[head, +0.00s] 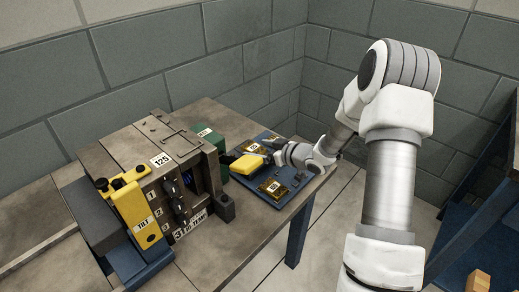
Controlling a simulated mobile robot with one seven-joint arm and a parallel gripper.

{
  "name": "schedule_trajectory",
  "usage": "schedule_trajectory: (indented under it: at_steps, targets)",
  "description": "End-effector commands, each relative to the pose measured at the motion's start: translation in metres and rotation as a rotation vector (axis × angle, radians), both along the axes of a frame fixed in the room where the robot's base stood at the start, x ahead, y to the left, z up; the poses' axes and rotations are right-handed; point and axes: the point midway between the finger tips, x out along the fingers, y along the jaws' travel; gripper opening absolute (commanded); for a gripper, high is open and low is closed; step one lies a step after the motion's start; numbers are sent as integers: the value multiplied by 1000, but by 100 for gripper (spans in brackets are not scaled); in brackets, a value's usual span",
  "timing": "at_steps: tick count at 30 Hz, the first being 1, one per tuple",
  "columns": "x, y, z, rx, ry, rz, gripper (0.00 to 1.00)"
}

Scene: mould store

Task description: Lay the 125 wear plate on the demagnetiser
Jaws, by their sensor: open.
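Two bronze-coloured plates with white labels lie on a dark blue tray (287,201) at the table's right: a near plate (268,188) and a far plate (250,148). Their label numbers are too small to read surely, so I cannot tell which is the 125 wear plate. A yellow block (246,164) sits at the tray's left side, by the far plate; I cannot tell whether it is the demagnetiser. My gripper (269,150) is open, low over the tray's far part, just right of the far plate and yellow block. Contact cannot be made out.
A large brown-grey mould block (162,142) labelled 125 stands left of the tray, with a yellow TILT unit (140,211) on its left. A green box (207,142) stands between mould and tray. Grey block walls close off the back. The table's front (232,247) is bare.

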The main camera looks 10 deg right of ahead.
Motion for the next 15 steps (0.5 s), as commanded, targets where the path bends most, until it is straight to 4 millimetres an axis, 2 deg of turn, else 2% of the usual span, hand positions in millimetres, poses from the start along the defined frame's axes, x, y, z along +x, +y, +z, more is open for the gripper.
schedule_trajectory:
  at_steps: [5, 15]
  targets:
    - [-6, -6, 10, -1, 0, -2, 92]
    - [-60, -45, 38, -2, 0, -3, 92]
